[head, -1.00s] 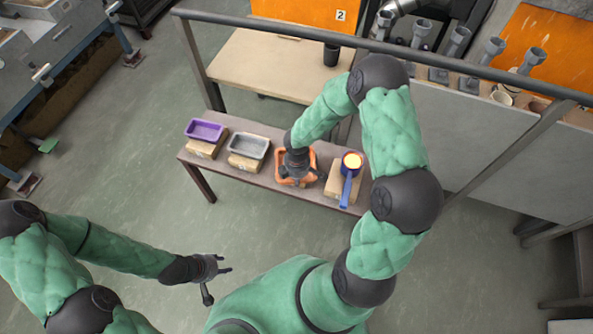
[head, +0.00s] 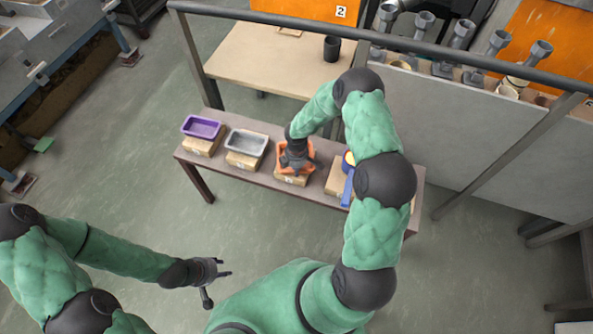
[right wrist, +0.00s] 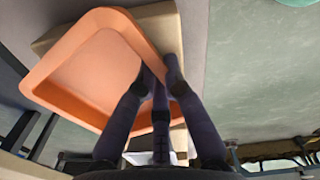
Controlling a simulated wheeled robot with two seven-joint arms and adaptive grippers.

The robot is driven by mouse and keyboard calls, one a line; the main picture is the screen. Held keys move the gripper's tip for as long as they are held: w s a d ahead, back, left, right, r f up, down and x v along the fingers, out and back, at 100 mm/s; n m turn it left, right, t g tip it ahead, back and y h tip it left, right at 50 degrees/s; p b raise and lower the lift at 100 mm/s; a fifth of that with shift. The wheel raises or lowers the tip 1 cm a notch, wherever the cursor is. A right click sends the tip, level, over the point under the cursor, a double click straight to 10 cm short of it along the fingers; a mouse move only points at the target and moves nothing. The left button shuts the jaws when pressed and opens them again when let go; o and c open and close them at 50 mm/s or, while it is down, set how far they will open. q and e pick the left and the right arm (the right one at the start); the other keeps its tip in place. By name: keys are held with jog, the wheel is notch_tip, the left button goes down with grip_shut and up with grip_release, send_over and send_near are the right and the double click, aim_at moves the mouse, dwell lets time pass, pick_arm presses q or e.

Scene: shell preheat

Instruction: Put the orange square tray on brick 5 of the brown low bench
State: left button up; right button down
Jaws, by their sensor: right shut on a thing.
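The orange square tray (head: 281,165) is over a tan brick (head: 290,180) on the brown low bench (head: 322,195). I cannot tell whether it touches the brick, and the brick's number is too small to read. My right gripper (head: 297,165) covers part of the tray. In the right wrist view, the gripper's dark fingers (right wrist: 158,80) are shut on one side wall of the orange tray (right wrist: 85,75), whose inside looks empty. A brick (right wrist: 160,30) shows behind the tray there. My left gripper (head: 219,281) is open and empty over the floor, away from the bench.
A purple tray (head: 201,127) and a grey tray (head: 246,143) stand on bricks to the left. A blue-handled pan (head: 347,188) stands on a brick to the right, partly behind my arm. A rail (head: 230,22) and a wooden table (head: 255,65) are behind the bench.

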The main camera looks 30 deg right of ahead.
jog(key=shift+w, duration=0.1)
jog(key=shift+f, duration=0.1)
jog(key=c, duration=1.7)
grip_release()
jog(key=shift+f, duration=0.1)
jog(key=shift+c, duration=0.2)
jog(key=o, duration=0.4)
